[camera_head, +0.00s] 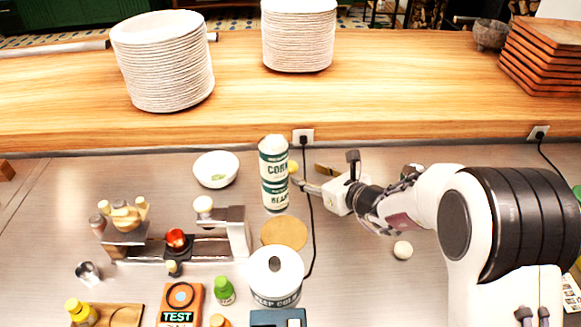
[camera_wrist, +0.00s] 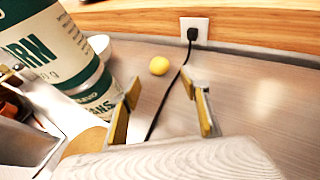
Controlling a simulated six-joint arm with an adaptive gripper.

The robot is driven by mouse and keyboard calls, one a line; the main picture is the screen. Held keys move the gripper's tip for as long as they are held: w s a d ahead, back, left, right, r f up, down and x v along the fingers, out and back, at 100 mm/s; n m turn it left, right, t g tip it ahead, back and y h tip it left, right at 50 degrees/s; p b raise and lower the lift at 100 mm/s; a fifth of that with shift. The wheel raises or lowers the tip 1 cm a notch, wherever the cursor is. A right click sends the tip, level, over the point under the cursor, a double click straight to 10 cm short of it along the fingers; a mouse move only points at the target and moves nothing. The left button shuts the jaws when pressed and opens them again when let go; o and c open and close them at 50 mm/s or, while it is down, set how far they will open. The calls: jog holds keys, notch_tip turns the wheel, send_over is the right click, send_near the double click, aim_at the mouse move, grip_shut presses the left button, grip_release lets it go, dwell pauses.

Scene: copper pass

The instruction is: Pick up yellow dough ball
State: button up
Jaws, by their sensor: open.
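The yellow dough ball (camera_wrist: 159,66) lies on the grey counter in the wrist view, left of the black cord and below the wall outlet. In the head view the yellow ball (camera_head: 293,167) shows small at the right edge of the stacked cans. My gripper (camera_wrist: 160,90) is open and empty, with the ball beyond its fingertips and roughly centred between them. In the head view my gripper (camera_head: 311,177) reaches left toward the ball, just right of the cans. I cannot tell its exact height above the counter.
Stacked corn and bean cans (camera_head: 274,175) stand close left of the ball, also in the wrist view (camera_wrist: 55,55). A black cord (camera_head: 308,210) runs beside it. A white bowl (camera_head: 216,169) is farther left. A pale ball (camera_head: 403,250) lies below my arm. The wooden ledge (camera_head: 400,100) bounds the back.

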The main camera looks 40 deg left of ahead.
aim_at(295, 168)
jog(key=shift+x, duration=1.2)
jog(key=shift+a+f, duration=0.1)
jog(key=shift+x, duration=2.5)
jog(key=shift+f, duration=0.1)
jog(key=c, duration=1.1)
